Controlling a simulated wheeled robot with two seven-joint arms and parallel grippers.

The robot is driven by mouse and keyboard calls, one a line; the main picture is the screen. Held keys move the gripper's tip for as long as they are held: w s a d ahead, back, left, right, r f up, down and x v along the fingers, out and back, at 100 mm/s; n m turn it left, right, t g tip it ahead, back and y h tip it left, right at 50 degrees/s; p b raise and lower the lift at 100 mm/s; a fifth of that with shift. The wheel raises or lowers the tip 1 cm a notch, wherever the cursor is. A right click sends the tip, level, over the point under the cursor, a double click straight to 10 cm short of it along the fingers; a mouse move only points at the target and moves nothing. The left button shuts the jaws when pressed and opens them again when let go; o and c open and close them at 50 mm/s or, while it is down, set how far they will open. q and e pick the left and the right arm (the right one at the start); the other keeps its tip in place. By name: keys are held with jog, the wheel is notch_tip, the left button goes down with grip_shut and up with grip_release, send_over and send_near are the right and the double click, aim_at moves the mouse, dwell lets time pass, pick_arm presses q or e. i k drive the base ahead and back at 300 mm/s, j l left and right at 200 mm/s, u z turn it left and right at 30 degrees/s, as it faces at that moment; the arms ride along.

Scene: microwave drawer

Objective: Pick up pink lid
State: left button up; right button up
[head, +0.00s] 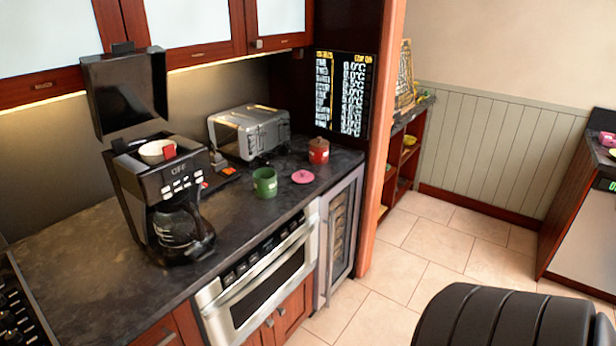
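A pink lid (302,177) lies flat on the dark countertop (92,242). It is right of a green mug (264,183) and in front of a red canister (318,151). Nothing covers the lid. Neither of my grippers shows in the head view, so I cannot see whether they are open or shut.
A coffee maker (170,185) with a raised lid stands left on the counter. A silver toaster (250,131) is at the back. A microwave drawer (262,270) and a glass-door cooler (342,225) sit below. The tiled floor (440,240) is clear on the right.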

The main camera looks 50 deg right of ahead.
aim_at(302, 177)
jog(key=z, duration=1.45)
jog(key=l+u, duration=0.25)
jog(key=u, duration=0.25)
jog(key=i+l+u, duration=0.1)
jog(key=l+u, duration=0.2)
jog(key=l, duration=0.95)
jog(key=l+u, duration=0.35)
jog(key=l, duration=0.9)
